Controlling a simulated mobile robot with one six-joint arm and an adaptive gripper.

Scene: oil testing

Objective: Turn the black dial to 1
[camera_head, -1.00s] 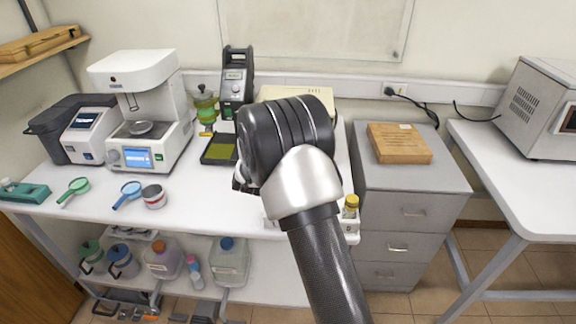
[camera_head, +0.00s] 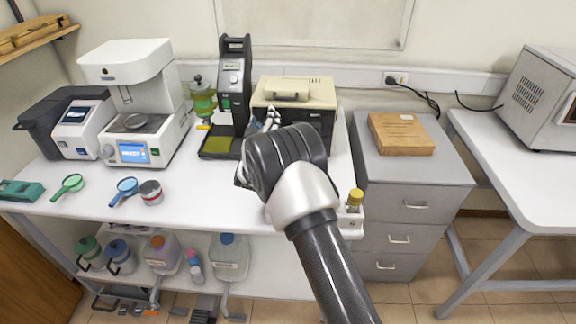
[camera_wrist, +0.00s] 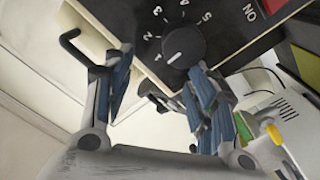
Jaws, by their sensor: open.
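The black dial (camera_wrist: 184,45) is on a dark panel with white numerals around it, near the top of the wrist view. Its white mark points to the lower left of that view, near the low end of the scale; I cannot tell whether it lines up exactly with the 1. The dark panel appears to be the front of the beige-topped box (camera_head: 292,92) at the back of the bench, where my arm hides the dial. My gripper (camera_wrist: 162,64) is open, its blue-padded fingers apart and empty, short of the dial. It also shows in the head view (camera_head: 268,122).
A black instrument with a lit screen (camera_head: 235,80) stands left of the box. A white tester (camera_head: 140,100) is farther left. Grey drawers (camera_head: 410,190) stand at right.

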